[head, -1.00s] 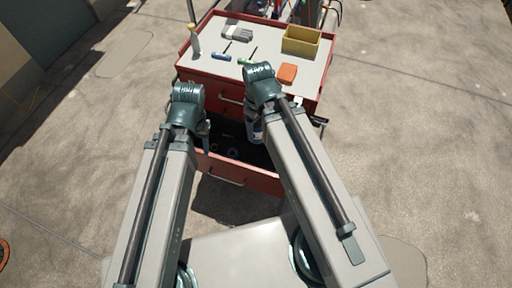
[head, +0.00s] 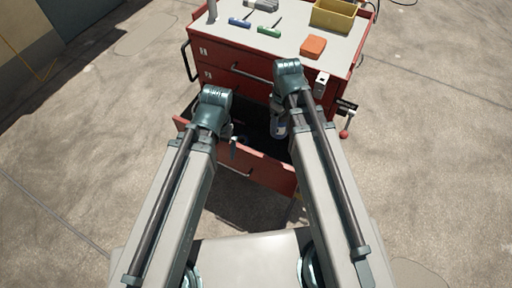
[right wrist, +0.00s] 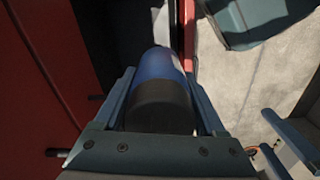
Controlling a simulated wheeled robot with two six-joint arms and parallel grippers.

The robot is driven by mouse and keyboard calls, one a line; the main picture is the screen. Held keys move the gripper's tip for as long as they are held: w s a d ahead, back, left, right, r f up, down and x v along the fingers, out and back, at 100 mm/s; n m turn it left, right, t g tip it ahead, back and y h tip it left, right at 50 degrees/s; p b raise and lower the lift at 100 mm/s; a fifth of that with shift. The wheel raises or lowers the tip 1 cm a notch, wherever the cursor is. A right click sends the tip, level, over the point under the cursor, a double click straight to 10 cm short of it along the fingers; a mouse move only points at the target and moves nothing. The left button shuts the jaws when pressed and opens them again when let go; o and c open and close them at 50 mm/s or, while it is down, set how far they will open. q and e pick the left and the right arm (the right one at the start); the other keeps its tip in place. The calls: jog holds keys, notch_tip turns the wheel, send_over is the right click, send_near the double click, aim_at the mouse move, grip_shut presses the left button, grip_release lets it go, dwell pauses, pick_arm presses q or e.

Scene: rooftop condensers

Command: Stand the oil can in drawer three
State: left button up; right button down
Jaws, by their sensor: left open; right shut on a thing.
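The oil can (right wrist: 160,80) has a blue and white body and a black end facing the right wrist camera. My right gripper (right wrist: 163,92) is shut on it. In the head view the can (head: 279,129) shows partly below my right wrist, over the open drawer. I cannot tell whether it touches the drawer floor. Drawer three (head: 262,172) is the open red drawer, below two shut ones; its inside is dark and partly hidden by my arms. My left gripper (head: 230,150) is open and empty, near the drawer's front wall.
The red cabinet's top (head: 289,28) holds blue (head: 240,22) and green (head: 269,31) handled tools, an orange block (head: 313,46) and a yellow bin (head: 333,15). A red-knobbed lever (head: 345,130) sticks out at its right side. The concrete floor around is clear.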

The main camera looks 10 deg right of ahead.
jog(key=n+b, duration=0.2)
jog(key=b, duration=1.9)
send_over(276, 154)
jog(key=s, duration=0.3)
notch_tip(276, 154, down, 23)
jog(key=shift+s+a, duration=0.2)
jog(key=shift+a, duration=0.2)
notch_tip(276, 154, down, 10)
jog(key=b, duration=0.9)
jog(key=shift+b, duration=0.35)
jog(key=shift+r, duration=0.1)
grip_release()
